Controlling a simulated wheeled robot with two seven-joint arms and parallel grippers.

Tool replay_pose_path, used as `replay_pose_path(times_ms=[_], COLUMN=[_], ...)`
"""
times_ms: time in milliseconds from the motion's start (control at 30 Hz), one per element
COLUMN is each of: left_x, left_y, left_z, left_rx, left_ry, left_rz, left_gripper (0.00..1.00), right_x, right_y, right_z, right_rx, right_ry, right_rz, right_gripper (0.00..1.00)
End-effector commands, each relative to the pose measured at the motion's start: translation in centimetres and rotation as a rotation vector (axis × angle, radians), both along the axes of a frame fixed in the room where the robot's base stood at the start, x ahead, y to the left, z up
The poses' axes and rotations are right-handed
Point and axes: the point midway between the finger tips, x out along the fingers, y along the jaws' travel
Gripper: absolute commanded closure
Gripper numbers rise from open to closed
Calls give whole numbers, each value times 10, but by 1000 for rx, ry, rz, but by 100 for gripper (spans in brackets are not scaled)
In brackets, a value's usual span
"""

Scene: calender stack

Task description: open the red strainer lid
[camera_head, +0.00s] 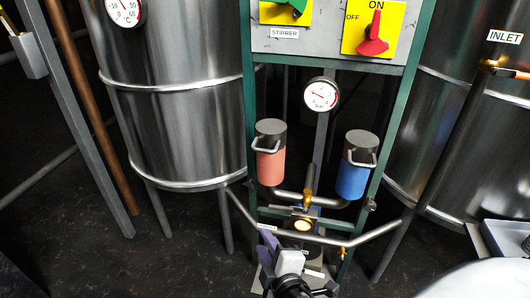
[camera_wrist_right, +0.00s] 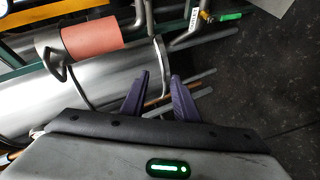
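The red strainer (camera_head: 270,168) stands upright at the left of the piping, with a dark grey lid (camera_head: 270,128) on top and a wire handle at the lid's side. The lid looks shut. The strainer lies sideways in the right wrist view (camera_wrist_right: 94,38), with its lid (camera_wrist_right: 47,42) to the left. My right gripper (camera_head: 268,240) is below the red strainer in the head view, apart from it. Its purple fingers (camera_wrist_right: 159,80) are spread with nothing between them. My left gripper is not in view.
A blue strainer (camera_head: 353,180) with a similar lid stands to the right. A pressure gauge (camera_head: 321,94) sits between and above them. Green frame posts (camera_head: 250,100), a switch panel (camera_head: 330,50) and pipes (camera_head: 345,240) surround the strainers. Steel tanks (camera_head: 180,100) stand either side.

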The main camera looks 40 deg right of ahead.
Motion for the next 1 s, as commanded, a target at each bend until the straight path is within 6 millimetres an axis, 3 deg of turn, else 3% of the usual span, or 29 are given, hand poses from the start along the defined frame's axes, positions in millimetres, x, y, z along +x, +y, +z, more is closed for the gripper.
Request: replay_pose_path(times_ms=[33,100,200,333,533,800,1000], left_x=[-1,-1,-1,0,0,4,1], left_y=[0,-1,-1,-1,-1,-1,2], left_z=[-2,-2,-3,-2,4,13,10], left_rx=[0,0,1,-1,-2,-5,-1], left_ry=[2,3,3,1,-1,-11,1], left_rz=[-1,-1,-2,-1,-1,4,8], left_gripper=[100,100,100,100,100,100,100], right_x=[15,28,37,40,54,99,123], right_y=[-11,-24,-34,-39,-46,-69,-81], right_z=[29,67,113,148,163,170,173], right_rx=[-123,-277,-446,-566,-606,-602,-601], right_ry=[-64,-143,-233,-304,-326,-324,-323], right_rz=[-9,-34,-71,-106,-118,-117,-116], right_gripper=[72,72,72,72,72,72,72])
